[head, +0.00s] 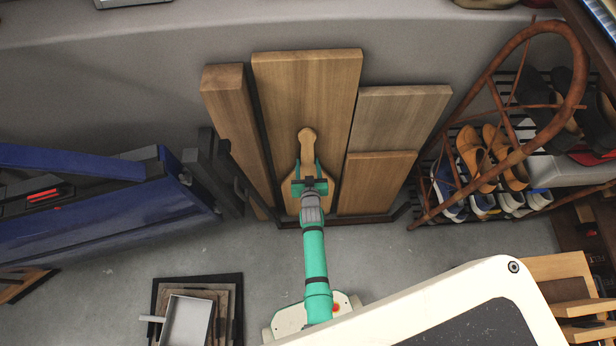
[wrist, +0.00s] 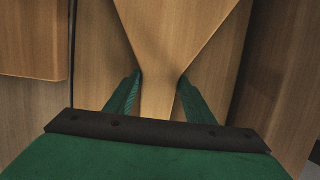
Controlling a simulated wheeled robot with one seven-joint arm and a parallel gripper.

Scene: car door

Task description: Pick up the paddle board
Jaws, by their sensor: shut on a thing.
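The paddle board (head: 307,143) is a light wooden board with a rounded, narrow end, standing against tall wooden planks in the head view. In the wrist view its wide part (wrist: 186,30) narrows downward to a neck between my fingers. My gripper (head: 310,172) is green and shut on the paddle board, with one finger on each side of the neck; it also shows in the wrist view (wrist: 160,90). My gripper and arm hide part of the board in the head view.
Wooden planks (head: 306,85) lean on the wall behind the board. Stacked trays (head: 195,310) lie on the floor at lower left. Grey floor (head: 255,255) is clear around my arm.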

